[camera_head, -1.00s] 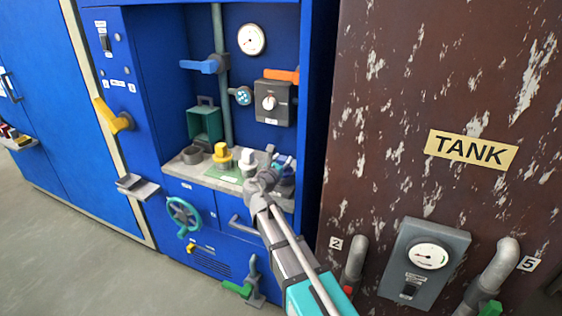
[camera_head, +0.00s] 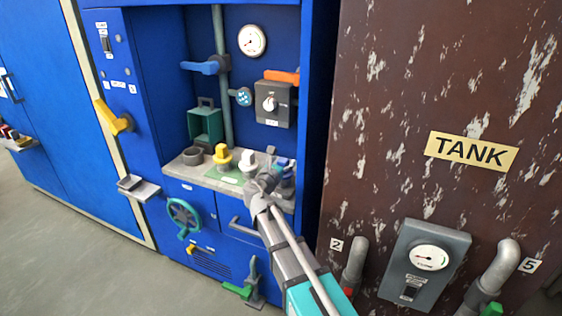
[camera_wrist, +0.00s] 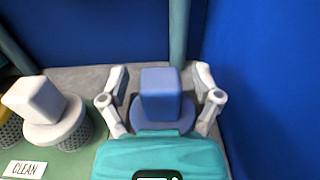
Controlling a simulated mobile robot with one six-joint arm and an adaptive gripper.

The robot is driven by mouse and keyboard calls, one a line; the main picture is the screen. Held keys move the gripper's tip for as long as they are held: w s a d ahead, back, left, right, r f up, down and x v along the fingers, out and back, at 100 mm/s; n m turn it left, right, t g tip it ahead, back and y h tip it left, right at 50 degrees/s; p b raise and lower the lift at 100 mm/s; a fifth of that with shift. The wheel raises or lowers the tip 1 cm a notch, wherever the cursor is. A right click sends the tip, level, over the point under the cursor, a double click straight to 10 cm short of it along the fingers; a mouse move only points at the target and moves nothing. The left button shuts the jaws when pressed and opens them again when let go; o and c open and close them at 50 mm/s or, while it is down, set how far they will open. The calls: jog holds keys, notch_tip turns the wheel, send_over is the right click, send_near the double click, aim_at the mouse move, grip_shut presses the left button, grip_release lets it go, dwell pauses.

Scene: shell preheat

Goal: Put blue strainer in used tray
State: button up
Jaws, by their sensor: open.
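The blue strainer (camera_wrist: 161,98) stands upright on the counter in the wrist view, its square knob facing me. My gripper (camera_wrist: 160,80) is open, with one finger on each side of the strainer and gaps visible beside the knob. The teal gripper body covers its lower part. In the head view my gripper (camera_head: 268,178) is at the right end of the counter and partly hides the blue strainer (camera_head: 284,164). No label reading "used" is legible, so I cannot tell which tray is the used one.
A white strainer (camera_wrist: 42,112) stands left of my gripper, by a "CLEAN" label (camera_wrist: 25,169). A yellow strainer (camera_head: 222,157) and a grey round holder (camera_head: 192,156) stand farther left. A small grey tray (camera_head: 145,190) juts out at left. The blue cabinet wall (camera_wrist: 262,90) is close on the right.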

jog(key=v, duration=1.2)
jog(key=shift+r, duration=0.1)
dwell(0.4)
